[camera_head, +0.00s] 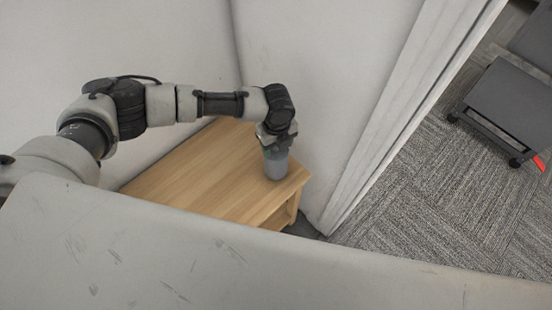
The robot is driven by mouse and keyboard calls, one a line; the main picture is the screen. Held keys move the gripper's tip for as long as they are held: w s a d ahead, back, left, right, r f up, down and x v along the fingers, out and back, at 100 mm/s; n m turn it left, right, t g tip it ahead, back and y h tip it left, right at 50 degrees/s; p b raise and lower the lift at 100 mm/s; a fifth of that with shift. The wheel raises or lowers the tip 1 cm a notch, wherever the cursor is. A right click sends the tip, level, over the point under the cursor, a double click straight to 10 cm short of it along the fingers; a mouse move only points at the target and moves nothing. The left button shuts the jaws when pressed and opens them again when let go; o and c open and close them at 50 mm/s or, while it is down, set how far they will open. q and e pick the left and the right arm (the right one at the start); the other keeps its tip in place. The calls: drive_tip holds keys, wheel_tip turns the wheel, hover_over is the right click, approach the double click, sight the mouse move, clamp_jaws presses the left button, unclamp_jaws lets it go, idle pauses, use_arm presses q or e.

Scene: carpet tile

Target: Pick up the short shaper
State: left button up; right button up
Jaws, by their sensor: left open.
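The short shaker-like grey cup (276,165), the only object on the wooden table, stands upright near the table's right corner. My left arm reaches in from the left, and my left gripper (273,148) is right at the top of the cup, pointing down. The jaws are open; the fingers are small and partly merge with the cup, so I cannot tell whether they touch it. The cup's upper part is partly hidden by the gripper. My right gripper is not in view.
The wooden table (190,178) sits in a corner against pale walls (320,90). Its left part is bare. A pale scratched surface (200,250) fills the foreground and hides the table's near side. Carpet (420,190) and a dark wheeled piece of furniture (505,105) lie at the right.

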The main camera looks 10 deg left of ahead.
use_arm(q)
clamp_jaws()
idle(0.3)
